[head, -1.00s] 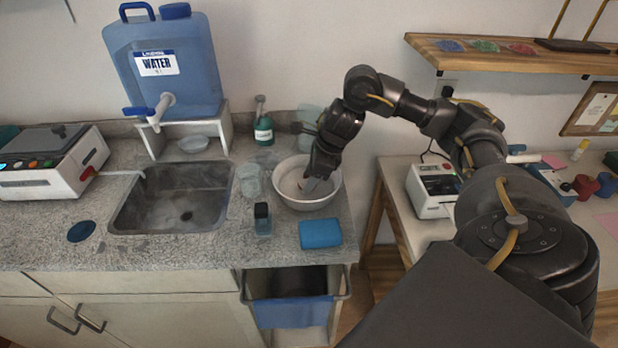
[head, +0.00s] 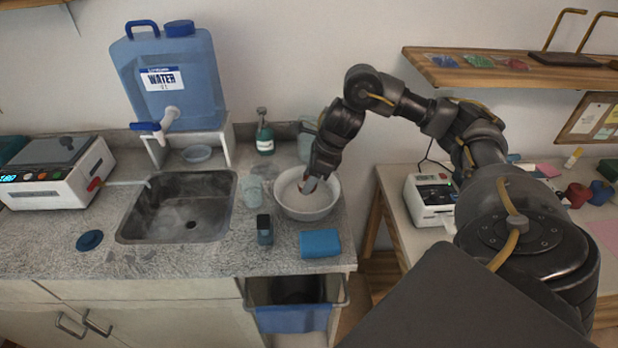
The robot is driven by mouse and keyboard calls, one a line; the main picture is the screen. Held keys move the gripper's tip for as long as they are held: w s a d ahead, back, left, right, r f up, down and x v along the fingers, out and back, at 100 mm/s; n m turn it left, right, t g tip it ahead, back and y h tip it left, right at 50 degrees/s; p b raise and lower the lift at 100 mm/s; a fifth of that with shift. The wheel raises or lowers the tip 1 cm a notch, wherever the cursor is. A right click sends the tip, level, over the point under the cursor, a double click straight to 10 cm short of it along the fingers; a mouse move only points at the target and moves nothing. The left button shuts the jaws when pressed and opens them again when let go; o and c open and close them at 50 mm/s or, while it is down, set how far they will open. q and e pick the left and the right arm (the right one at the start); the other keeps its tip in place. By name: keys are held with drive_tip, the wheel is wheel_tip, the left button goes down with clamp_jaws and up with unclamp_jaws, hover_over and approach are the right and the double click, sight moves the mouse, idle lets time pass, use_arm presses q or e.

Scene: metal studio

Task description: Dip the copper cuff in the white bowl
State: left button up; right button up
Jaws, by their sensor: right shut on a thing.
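The white bowl (head: 322,209) stands on the granite counter to the right of the sink. My right gripper (head: 308,185) points down into the bowl from above. It is shut on a small copper-coloured thing, the copper cuff (head: 301,186), of which only a sliver shows at the fingertips. The cuff is inside the bowl's rim; I cannot tell how deep it sits or whether it touches the contents. My left gripper is not in view.
A blue sponge (head: 320,243), a small dark-capped bottle (head: 264,229) and a clear cup (head: 253,190) stand close around the bowl. The sink (head: 180,208) and water jug (head: 172,85) are left. A label printer (head: 432,198) is on the right table.

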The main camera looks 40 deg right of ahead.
drive_tip(key=shift+r+p, duration=1.6)
drive_tip(key=shift+r, duration=0.45)
drive_tip(key=shift+f, duration=0.1)
idle(0.8)
idle(1.5)
wheel_tip(320, 180, up, 4)
drive_tip(key=p, duration=0.4)
